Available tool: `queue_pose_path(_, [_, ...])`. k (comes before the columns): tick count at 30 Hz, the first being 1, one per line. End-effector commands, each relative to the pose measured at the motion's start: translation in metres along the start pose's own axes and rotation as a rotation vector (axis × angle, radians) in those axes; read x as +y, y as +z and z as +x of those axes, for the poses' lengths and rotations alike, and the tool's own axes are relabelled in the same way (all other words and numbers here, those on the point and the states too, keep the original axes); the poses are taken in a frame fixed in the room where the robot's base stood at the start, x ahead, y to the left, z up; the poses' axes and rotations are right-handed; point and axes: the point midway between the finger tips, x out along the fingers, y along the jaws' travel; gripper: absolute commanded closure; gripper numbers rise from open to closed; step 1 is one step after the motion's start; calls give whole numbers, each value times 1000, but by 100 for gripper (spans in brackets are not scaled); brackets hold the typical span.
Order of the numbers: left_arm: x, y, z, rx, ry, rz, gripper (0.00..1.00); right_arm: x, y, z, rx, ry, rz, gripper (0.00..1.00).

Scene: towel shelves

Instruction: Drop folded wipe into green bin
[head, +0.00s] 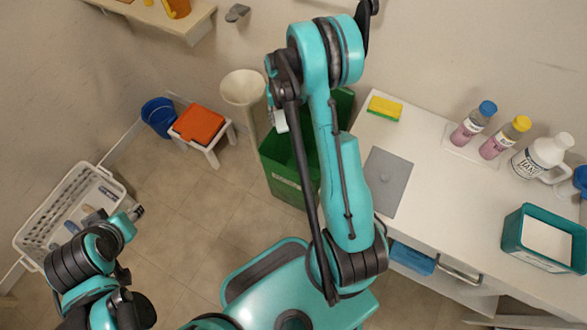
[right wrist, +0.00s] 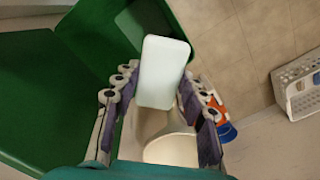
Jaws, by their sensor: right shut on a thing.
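The folded wipe is a white, rounded rectangular block (right wrist: 162,60) in the right wrist view, between the two fingers of my right gripper (right wrist: 160,92). My right gripper is shut on it. In the head view the wipe (head: 279,122) shows as a small white patch near the upper left rim of the green bin (head: 285,185). My right arm hides part of the bin. The bin also shows in the right wrist view (right wrist: 45,100), left of and behind the wipe. My left gripper (head: 136,212) is low at left by a white basket; its jaws are too small to judge.
A cream tapered container (head: 243,88) stands close beside the bin. An orange-topped stool (head: 198,124) and blue bucket (head: 159,116) are farther left, and the white basket (head: 30,235) is lower left. The counter at right holds a yellow sponge (head: 385,108), bottles and a teal box (head: 545,238).

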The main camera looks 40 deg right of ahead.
Motion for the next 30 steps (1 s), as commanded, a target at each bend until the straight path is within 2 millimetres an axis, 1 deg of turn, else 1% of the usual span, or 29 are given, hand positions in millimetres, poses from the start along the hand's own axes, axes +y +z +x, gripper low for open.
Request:
queue_pose_path(1, [0, 6, 9, 0, 0, 0, 59, 21, -9, 24, 0, 0, 46, 85])
queue_pose_path(3, [0, 10, 14, 0, 0, 0, 59, 44, -17, 45, 0, 0, 97, 85])
queue_pose_path(6, [0, 14, 19, 0, 0, 0, 59, 71, -25, 70, -1, 0, 155, 85])
queue_pose_path(10, [0, 17, 23, 0, 0, 0, 59, 93, -29, 90, -1, 0, 202, 85])
queue_pose_path(12, [0, 17, 24, 0, 0, 0, 59, 100, -30, 95, -1, 0, 215, 85])
queue_pose_path(14, [0, 18, 25, 0, 0, 0, 59, 103, -31, 98, -1, 0, 221, 85])
queue_pose_path(20, [0, 22, 30, 0, 0, 0, 59, 104, -31, 110, -1, 0, 223, 85])
queue_pose_path(30, [0, 35, 48, 0, 0, 0, 59, 103, -31, 150, -1, 0, 222, 85])
